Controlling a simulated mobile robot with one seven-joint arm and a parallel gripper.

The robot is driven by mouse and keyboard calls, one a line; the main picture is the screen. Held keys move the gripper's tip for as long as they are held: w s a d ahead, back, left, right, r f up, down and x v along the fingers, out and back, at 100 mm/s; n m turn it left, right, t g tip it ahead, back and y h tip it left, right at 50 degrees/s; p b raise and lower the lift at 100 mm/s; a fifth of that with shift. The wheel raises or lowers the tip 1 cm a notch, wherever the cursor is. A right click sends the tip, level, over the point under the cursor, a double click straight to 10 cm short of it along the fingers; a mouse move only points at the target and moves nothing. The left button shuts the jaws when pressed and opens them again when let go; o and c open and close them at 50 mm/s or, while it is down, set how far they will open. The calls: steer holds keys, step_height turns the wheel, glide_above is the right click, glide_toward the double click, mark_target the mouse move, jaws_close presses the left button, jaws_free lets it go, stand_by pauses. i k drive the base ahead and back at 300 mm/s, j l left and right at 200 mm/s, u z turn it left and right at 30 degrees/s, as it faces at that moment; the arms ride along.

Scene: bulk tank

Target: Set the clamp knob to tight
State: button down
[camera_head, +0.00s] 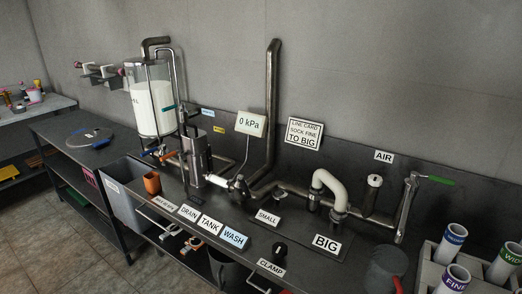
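The clamp knob (280,249) is a small black round knob on the dark bench top, near the front edge. A white label reading CLAMP (271,267) is just in front of it. The knob has a pale mark on it, but it is too small to tell which setting it points to. My gripper is not in view.
Dark pipes and a white U-shaped pipe (328,183) rise behind the knob, with a BIG label (326,244) to its right. A gauge (251,123) reads 0 kPa. A crate (426,270) of labelled tubes stands at right. Open floor (70,235) shows at left.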

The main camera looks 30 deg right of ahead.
mark_target(279, 250)
steer(key=z, duration=1.25)
